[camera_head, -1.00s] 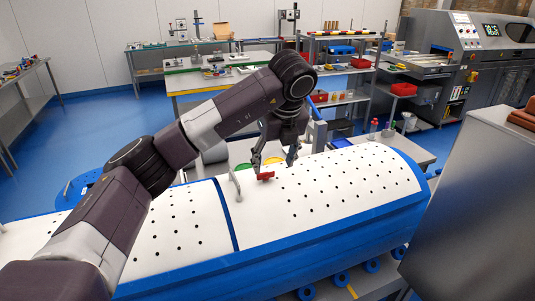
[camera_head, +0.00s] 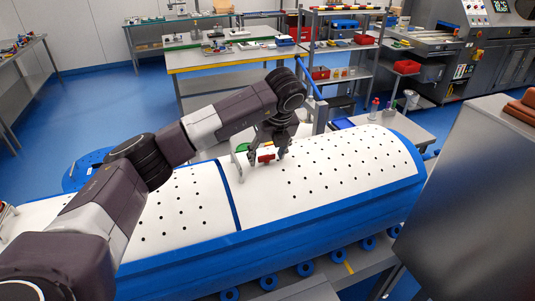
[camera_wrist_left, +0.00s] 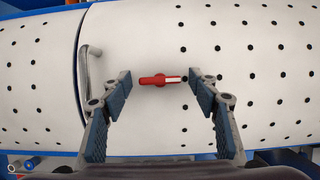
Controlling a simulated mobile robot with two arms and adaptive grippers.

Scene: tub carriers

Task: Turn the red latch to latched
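The red latch (camera_head: 266,157) sits on the white perforated cover (camera_head: 340,165) of the blue-framed tub carrier, just right of the seam between the two cover panels. In the left wrist view the latch (camera_wrist_left: 159,80) is a small red bar with a white end mark, lying crosswise in the picture. My left gripper (camera_head: 268,158) is at the latch from above. In the left wrist view its fingers (camera_wrist_left: 160,88) are open, one on each side of the latch's ends, with gaps to both. My right gripper is not in view.
A metal handle (camera_head: 236,165) stands up from the cover left of the latch; it also shows in the left wrist view (camera_wrist_left: 86,70). A grey cabinet (camera_head: 470,190) stands at the right. Shelves and tables (camera_head: 230,60) are behind.

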